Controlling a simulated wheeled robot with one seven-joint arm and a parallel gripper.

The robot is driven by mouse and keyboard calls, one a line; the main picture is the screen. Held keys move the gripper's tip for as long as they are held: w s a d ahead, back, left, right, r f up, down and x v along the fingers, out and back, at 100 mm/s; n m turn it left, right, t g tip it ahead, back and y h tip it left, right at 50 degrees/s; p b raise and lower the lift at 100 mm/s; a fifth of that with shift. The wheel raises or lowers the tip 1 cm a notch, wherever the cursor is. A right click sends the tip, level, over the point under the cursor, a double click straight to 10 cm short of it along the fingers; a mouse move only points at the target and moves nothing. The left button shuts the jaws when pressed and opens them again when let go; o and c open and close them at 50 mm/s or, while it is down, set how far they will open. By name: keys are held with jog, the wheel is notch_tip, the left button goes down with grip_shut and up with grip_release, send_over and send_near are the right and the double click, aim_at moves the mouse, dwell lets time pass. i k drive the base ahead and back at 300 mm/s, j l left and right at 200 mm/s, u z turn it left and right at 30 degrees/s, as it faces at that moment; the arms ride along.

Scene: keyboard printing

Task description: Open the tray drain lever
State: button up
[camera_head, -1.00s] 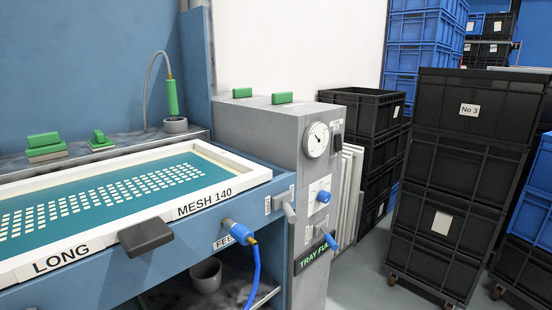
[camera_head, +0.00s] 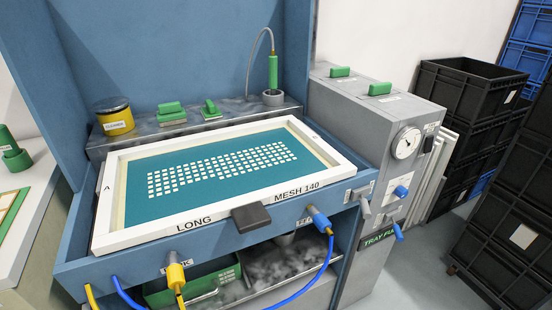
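A small grey lever (camera_head: 364,208) hangs down at the right end of the blue tray's front, beside a white label (camera_head: 358,192) too small to read. I cannot tell for certain that it is the tray drain lever. The blue tray (camera_head: 130,262) holds a white-framed screen (camera_head: 323,181) marked "LONG" and "MESH 140". A blue-handled fitting (camera_head: 319,218) with a blue hose sits on the tray front, left of the grey lever. A yellow fitting (camera_head: 176,276) sits further left. My gripper is in no view.
A grey cabinet (camera_head: 360,106) with a gauge (camera_head: 407,143) and two blue handles, upper (camera_head: 401,191) and lower (camera_head: 397,231), stands right of the tray. A dark block (camera_head: 251,217) juts from the tray's front edge. Black crates (camera_head: 465,95) stand at the right.

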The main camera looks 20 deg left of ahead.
aim_at(367, 213)
jog(key=k+j+u, duration=0.2)
jog(key=k+j, duration=0.5)
jog(key=k+j+u, duration=0.2)
jog(key=k+j, duration=0.4)
jog(key=j, duration=0.15)
jog(key=i+l, duration=0.45)
jog(key=i+l+z, duration=0.1)
jog(key=i+l, duration=0.35)
jog(key=i, duration=0.15)
jog(key=i+l+z, duration=0.1)
jog(key=i+l, duration=0.3)
jog(key=i, duration=0.15)
